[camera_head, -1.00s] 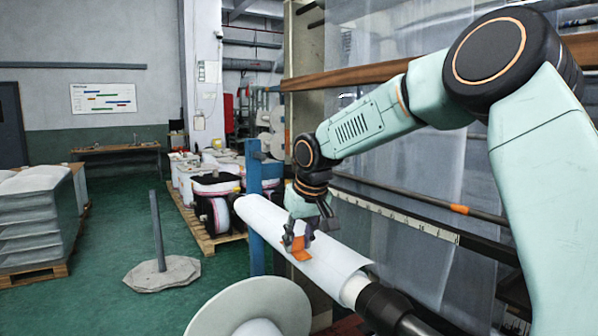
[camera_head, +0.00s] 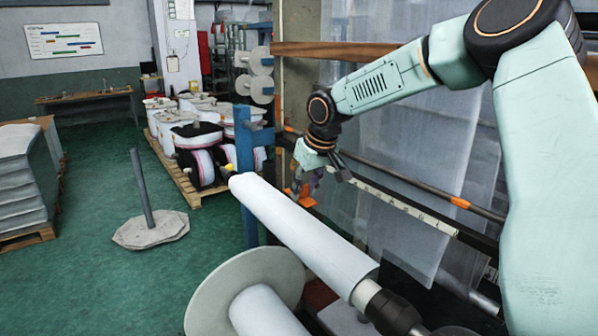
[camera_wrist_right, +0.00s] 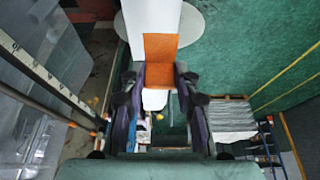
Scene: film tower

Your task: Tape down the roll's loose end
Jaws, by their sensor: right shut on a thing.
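The white film roll (camera_head: 300,235) lies on a shaft, slanting from the centre toward the lower right in the head view. Its loose end cannot be made out clearly. My right gripper (camera_head: 315,184) is beyond the roll, by the machine frame, and apart from the roll in the picture. It is shut on an orange tape piece (camera_head: 304,198). In the right wrist view the orange tape piece (camera_wrist_right: 160,58) sits between the fingertips, with the white roll (camera_wrist_right: 150,14) beyond it. My left gripper is not in view.
A round flange (camera_head: 222,284) and a second white roll (camera_head: 265,312) are below the roll. A blue post (camera_head: 245,180) stands near its far end. A metal rail (camera_head: 430,218) and hanging clear film (camera_head: 420,140) lie behind.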

